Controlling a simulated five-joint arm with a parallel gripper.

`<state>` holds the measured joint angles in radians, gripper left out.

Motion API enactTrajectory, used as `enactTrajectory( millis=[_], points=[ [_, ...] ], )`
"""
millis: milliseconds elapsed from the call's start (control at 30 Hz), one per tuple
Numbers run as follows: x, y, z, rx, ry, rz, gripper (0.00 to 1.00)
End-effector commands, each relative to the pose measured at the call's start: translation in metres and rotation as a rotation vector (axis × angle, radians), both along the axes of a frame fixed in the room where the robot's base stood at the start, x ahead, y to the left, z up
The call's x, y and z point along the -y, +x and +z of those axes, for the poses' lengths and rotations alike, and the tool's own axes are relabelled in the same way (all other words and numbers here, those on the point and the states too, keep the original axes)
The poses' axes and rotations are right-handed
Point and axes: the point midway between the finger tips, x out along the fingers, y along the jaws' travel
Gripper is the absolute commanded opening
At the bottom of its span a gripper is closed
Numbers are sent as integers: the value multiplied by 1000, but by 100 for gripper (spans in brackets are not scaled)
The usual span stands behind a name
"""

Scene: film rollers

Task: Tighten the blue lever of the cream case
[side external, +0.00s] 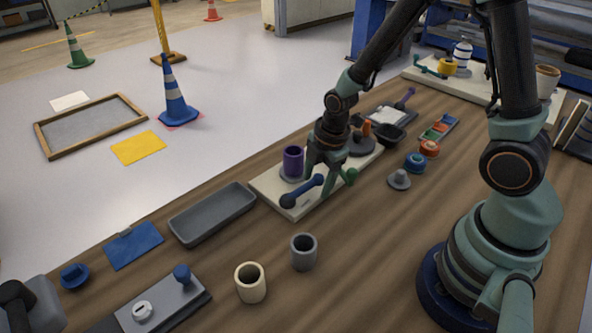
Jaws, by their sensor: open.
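The cream case (265,186) is a low, flat block on the wooden table, near the middle of the side view. Its dark blue lever (302,191) has rounded ends and slants along the front edge of the case. A purple cylinder (293,161) stands upright on the left part of the case. My gripper (329,177) is open, pointing down over the case, just right of the blue lever. I cannot tell whether a finger touches the lever. My gripper hides part of the case, and a green knobbed part (350,177) shows beside it.
A grey tray (213,214) lies to the left of the case. A cream cup (250,283) and a grey cup (303,251) stand in front. A grey cone piece (399,179) and a blue ring (415,162) are to the right. The wood between them is clear.

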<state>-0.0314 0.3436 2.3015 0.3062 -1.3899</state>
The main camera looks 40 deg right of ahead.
Motion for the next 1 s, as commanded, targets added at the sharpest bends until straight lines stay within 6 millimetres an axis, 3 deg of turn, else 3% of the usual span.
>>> enactTrajectory(
  millis=[33,200,1000],
  points=[
    [0,0,0,0,0,0,66],
    [0,0,0,0,0,0,1],
    [0,0,1,0,0,1,0]
  ],
)
